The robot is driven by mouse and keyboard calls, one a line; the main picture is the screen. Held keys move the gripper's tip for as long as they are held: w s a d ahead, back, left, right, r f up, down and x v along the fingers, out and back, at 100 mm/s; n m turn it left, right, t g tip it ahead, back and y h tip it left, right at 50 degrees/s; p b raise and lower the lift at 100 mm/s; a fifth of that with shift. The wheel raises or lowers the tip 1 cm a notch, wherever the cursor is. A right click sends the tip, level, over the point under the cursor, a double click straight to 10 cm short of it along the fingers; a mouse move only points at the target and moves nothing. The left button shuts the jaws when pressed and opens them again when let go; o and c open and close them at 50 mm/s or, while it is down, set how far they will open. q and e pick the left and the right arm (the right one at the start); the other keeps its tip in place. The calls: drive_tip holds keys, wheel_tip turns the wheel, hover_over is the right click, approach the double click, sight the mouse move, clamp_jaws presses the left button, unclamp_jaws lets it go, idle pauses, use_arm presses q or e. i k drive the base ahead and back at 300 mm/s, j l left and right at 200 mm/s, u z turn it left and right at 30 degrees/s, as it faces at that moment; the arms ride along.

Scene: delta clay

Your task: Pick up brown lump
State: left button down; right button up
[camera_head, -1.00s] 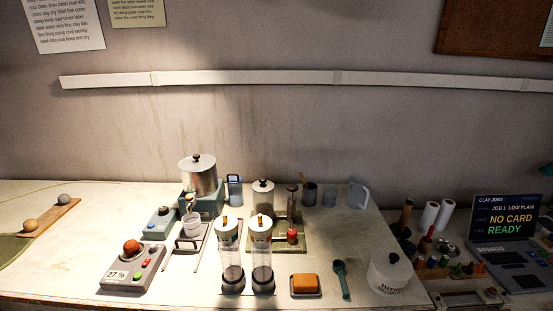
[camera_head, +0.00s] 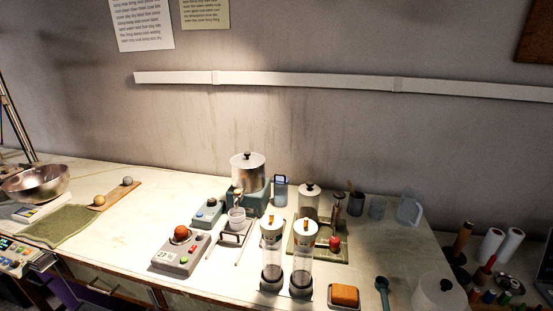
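A reddish-brown round lump (camera_head: 181,233) sits on top of a grey device (camera_head: 172,262) with a "27" display and coloured buttons, left of the table's middle. A tan lump (camera_head: 99,200) and a grey lump (camera_head: 127,181) rest apart on a narrow wooden board (camera_head: 113,194) farther left. Neither of my grippers is in view.
Two clear cylinders (camera_head: 271,258) (camera_head: 302,262) stand right of the device, with an orange block (camera_head: 344,295) beside them. A metal pot (camera_head: 247,172) stands behind. A metal bowl (camera_head: 38,183) and green cloth (camera_head: 58,226) are at the left. Table between board and device is clear.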

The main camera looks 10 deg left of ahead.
sight(181, 233)
drive_tip(key=u, duration=1.2)
